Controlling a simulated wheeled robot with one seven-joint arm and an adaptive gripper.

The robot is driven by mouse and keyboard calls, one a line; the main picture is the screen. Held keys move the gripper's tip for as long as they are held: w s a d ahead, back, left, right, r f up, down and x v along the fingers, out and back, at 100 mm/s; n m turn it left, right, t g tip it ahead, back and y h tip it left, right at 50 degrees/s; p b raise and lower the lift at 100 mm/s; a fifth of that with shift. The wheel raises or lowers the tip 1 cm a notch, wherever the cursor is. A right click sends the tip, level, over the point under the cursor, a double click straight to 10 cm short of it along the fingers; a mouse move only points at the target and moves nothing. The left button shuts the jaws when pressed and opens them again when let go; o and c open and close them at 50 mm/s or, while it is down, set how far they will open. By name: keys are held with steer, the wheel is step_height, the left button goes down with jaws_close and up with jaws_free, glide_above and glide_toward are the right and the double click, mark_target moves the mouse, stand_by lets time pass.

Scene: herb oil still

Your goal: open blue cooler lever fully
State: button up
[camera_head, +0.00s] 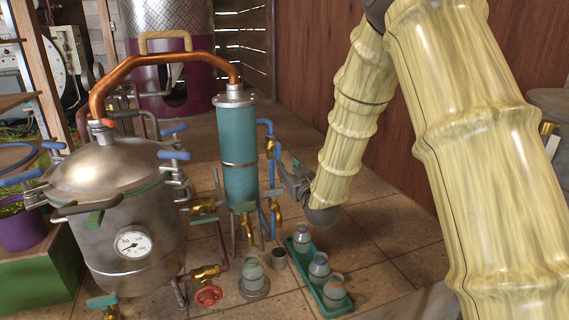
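The cooler (238,150) is a teal upright cylinder with a metal cap, joined by a copper pipe at its top. A blue pipe (266,124) leaves its upper right side and runs down. A small blue lever (277,154) stands on this pipe beside a brass fitting, roughly upright. My gripper (284,176) is small and dark, at the end of my pale yellow arm, just right of and slightly below the lever. Whether it touches the lever is unclear. Its fingers are partly hidden and too small to read as open or shut.
A steel pot (118,215) with a gauge and blue clamp handles stands left. Brass valves (249,228) and a red handwheel (208,296) sit low. A green tray (304,258) with several jars lies below my gripper. A wooden wall (305,75) stands behind.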

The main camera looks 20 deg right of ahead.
steer(key=shift+s+d, duration=0.1)
steer(key=shift+s, duration=1.75)
